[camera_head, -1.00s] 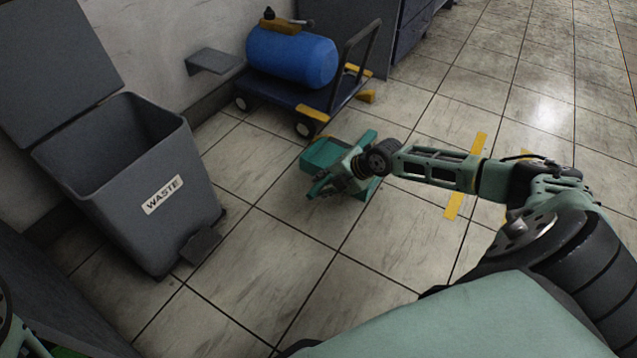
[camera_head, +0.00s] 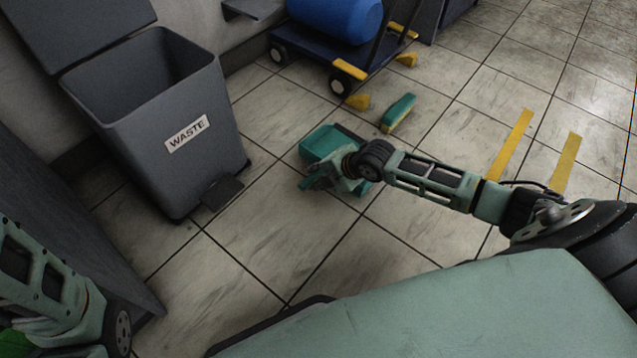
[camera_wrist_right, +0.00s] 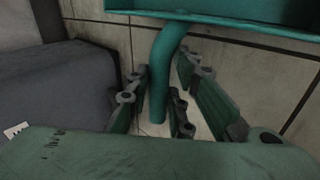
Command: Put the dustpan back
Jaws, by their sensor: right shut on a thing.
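The teal dustpan (camera_head: 318,143) is in the head view, right of the waste bin, with its pan pointing away from me. I cannot tell whether it touches the floor. My right gripper (camera_head: 322,180) is at its near side. In the right wrist view, the fingers of this gripper (camera_wrist_right: 158,95) are around the curved teal handle (camera_wrist_right: 164,65), shut on it, and the pan (camera_wrist_right: 235,18) shows above. My left arm shows at the lower left of the head view, but its fingers are out of view.
A grey waste bin (camera_head: 190,165) with open lid and pedal stands left. A teal and yellow brush (camera_head: 398,113) lies on the floor beyond the dustpan. A trolley (camera_head: 325,50) carries a blue tank (camera_head: 340,15). Yellow tape strips (camera_head: 510,145) mark the floor at right.

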